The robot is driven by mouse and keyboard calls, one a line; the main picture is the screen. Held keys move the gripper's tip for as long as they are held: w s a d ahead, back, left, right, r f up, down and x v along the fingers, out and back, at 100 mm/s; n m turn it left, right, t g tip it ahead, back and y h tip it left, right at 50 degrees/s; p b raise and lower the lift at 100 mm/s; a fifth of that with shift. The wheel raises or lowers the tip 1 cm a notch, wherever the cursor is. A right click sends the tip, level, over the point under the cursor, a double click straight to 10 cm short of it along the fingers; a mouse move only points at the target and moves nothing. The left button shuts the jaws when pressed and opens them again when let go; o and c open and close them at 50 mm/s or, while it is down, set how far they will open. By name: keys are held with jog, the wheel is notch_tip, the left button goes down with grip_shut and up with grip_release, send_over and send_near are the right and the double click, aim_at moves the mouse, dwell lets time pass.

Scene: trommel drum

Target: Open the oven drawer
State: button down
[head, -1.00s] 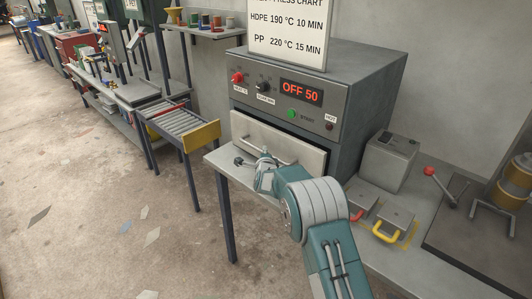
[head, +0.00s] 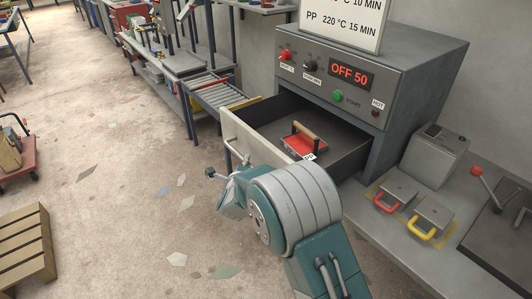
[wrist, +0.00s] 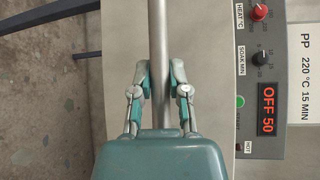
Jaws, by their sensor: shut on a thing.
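The grey oven (head: 415,75) shows its drawer (head: 238,136) pulled well out, its pale front panel standing away from the oven body. A red tray with a wooden handle (head: 308,146) and a "PP" tag lies inside the drawer. My gripper (wrist: 160,85) is shut on the drawer's bar handle (wrist: 159,30), one finger on each side of the bar in the wrist view. In the head view my gripper (head: 228,178) is at the drawer's front, and my arm hides much of the panel and handle.
The oven panel shows a display (head: 350,74) reading "OFF 50". Two small plates with red and yellow handles (head: 424,224) lie on the bench at right. A wooden pallet (head: 22,245) and a red cart stand at left. The floor between is mostly open.

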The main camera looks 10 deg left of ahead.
jog(key=s+a, duration=0.5)
jog(key=s, duration=0.2)
jog(key=shift+a+f, duration=0.2)
jog(key=shift+f, duration=0.05)
jog(key=c, duration=0.6)
grip_release()
jog(key=shift+w+a, duration=0.1)
jog(key=shift+a, duration=0.05)
jog(key=shift+r, duration=0.1)
jog(key=s+d+r, duration=0.1)
jog(key=s, duration=1)
jog(key=shift+s+d+r, duration=0.2)
jog(key=shift+s+d, duration=0.05)
jog(key=shift+s, duration=0.1)
